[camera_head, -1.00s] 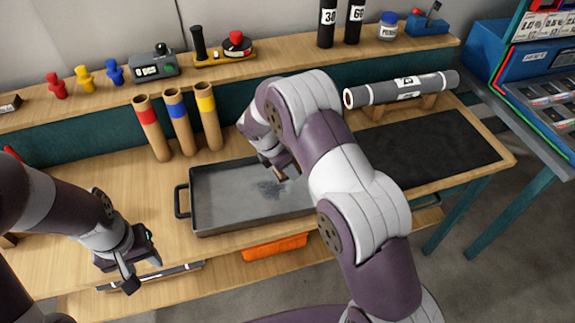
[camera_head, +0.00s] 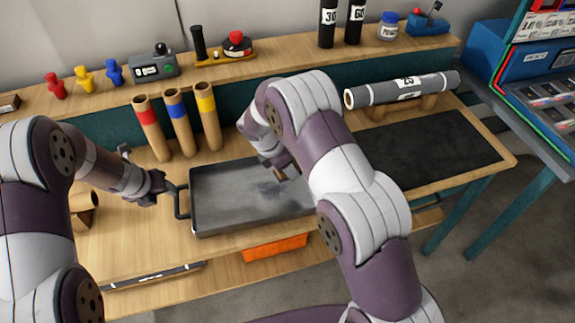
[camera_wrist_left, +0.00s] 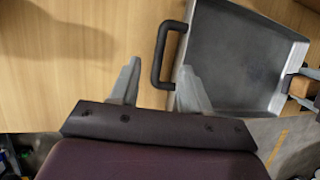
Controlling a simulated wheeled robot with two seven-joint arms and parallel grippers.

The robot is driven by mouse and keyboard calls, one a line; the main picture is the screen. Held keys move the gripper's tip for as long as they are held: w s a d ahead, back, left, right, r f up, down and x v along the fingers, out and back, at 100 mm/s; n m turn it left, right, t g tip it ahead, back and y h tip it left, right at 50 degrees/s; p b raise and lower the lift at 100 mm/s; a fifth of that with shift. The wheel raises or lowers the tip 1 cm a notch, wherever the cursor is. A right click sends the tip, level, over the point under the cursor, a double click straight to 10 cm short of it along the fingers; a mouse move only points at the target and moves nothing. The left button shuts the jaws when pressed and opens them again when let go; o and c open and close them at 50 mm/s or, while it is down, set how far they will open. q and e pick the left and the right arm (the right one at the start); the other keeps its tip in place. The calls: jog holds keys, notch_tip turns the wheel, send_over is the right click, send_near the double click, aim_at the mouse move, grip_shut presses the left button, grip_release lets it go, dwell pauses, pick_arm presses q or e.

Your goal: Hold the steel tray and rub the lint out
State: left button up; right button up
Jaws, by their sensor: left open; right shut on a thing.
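The steel tray (camera_head: 225,215) lies on the wooden bench, with a black handle (camera_head: 181,202) on its left side. A dark patch of lint (camera_head: 268,188) shows on the tray floor. My left gripper (camera_head: 166,188) is open beside the left handle. In the left wrist view the handle (camera_wrist_left: 158,55) stands just ahead of and between the spread fingers (camera_wrist_left: 159,80). My right gripper (camera_head: 279,172) is shut on a small brown block (camera_head: 283,174) low over the tray, near the lint; my right arm partly hides it. The block also shows in the left wrist view (camera_wrist_left: 300,87). Contact with the tray floor is unclear.
Three cardboard tubes with red, blue and yellow bands (camera_head: 178,122) stand behind the tray. A grey roll (camera_head: 400,88) rests on wooden supports above a black mat (camera_head: 440,150) at right. An orange object (camera_head: 275,247) is below the bench's front edge.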

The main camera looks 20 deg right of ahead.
aim_at(175, 198)
pick_arm(q)
jog(key=x, duration=0.8)
jog(key=shift+w+f, duration=0.1)
jog(key=shift+f, duration=0.1)
grip_shut()
